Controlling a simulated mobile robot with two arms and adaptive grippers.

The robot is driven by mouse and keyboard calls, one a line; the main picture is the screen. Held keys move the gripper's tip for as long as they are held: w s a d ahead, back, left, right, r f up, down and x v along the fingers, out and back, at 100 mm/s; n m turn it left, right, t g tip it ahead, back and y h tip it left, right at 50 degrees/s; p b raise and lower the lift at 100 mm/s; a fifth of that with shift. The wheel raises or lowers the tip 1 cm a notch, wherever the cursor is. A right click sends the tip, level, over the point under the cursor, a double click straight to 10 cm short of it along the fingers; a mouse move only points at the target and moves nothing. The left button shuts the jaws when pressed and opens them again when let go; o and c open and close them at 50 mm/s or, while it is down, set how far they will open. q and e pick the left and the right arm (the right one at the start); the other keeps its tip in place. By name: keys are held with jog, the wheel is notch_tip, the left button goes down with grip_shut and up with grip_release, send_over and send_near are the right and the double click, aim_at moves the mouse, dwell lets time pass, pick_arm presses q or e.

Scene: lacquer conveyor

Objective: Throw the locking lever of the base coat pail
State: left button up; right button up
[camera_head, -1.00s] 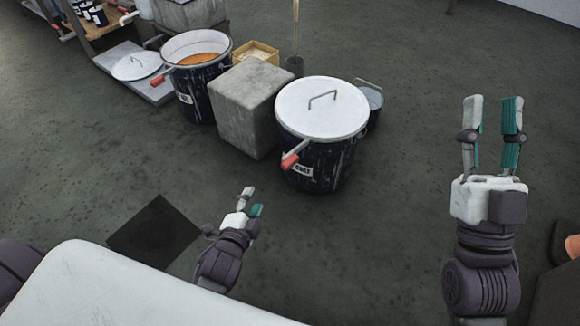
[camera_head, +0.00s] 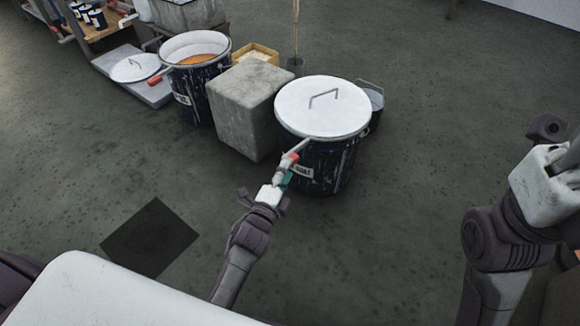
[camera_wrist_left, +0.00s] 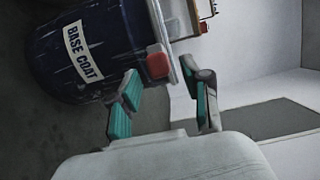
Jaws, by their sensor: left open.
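The base coat pail (camera_head: 325,165) is dark blue with a white lid (camera_head: 318,108) that has a wire handle. Its label shows clearly in the left wrist view, on the pail (camera_wrist_left: 62,72). The locking lever (camera_head: 300,147) sticks out from the rim toward me, down and left, with a red grip that also shows in the left wrist view (camera_wrist_left: 158,64). My left gripper (camera_head: 285,176) is open at the red grip. In the left wrist view the grip lies between and just beyond the fingertips. My right gripper (camera_head: 545,185) is cut off at the right edge, its fingers mostly hidden.
A grey block (camera_head: 243,115) stands left of the pail. Beyond it is an open pail (camera_head: 195,92) with orange contents and its own red-tipped lever. A loose white lid (camera_head: 136,68) lies on a grey slab. A small bucket (camera_head: 373,105) stands behind. The floor in front is clear.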

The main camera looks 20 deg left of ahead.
aim_at(297, 154)
pick_arm(q)
jog(key=shift+w+d+b, duration=0.1)
jog(key=shift+w+b, duration=0.35)
jog(key=shift+w, duration=1.3)
grip_shut()
